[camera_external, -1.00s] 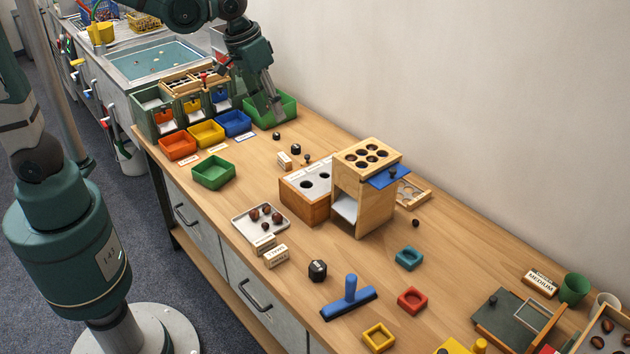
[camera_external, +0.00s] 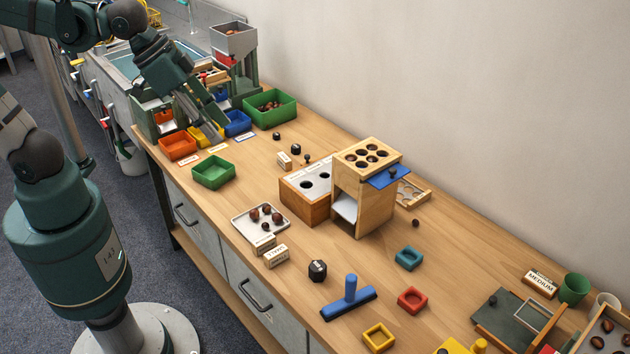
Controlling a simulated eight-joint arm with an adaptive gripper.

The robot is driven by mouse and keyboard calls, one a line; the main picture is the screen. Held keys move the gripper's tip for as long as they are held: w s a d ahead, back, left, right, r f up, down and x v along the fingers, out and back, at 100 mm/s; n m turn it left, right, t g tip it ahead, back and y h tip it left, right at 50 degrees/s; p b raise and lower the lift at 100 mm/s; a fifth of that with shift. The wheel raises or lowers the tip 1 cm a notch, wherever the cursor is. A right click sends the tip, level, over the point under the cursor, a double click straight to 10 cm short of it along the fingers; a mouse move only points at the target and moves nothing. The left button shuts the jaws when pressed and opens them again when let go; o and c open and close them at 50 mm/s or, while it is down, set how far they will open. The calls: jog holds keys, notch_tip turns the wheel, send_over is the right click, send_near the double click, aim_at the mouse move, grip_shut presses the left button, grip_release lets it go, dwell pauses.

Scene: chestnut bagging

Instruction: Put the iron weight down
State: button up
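Several dark objects that could be the iron weight stand on the bench. Two smaller black pieces stand farther back, one near the large green bin (camera_external: 276,136) and one a little nearer (camera_external: 295,149). I cannot tell which is the task's weight. My gripper (camera_external: 213,137) points down at the yellow and blue trays, far from the black block. Its fingertips are small and partly merge with the trays, so I cannot see whether it holds anything.
A large green bin (camera_external: 291,109) holds chestnuts. Blue (camera_external: 237,122) and orange (camera_external: 178,144) trays flank the gripper, with a small green tray (camera_external: 213,185) in front. A wooden box tower (camera_external: 371,218) stands mid-bench. A white tray (camera_external: 243,229) holds several chestnuts. Bare wood surrounds the black block.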

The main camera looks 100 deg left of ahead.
jog(key=s+d+f+m+t, duration=0.1)
jog(key=s+d+m, duration=0.1)
jog(key=s+d, duration=0.4)
jog(key=shift+d+f+m+h, duration=0.15)
jog(key=shift+m+h, duration=0.25)
jog(key=shift+s, duration=0.1)
dwell(1.0)
jog(key=o, duration=0.4)
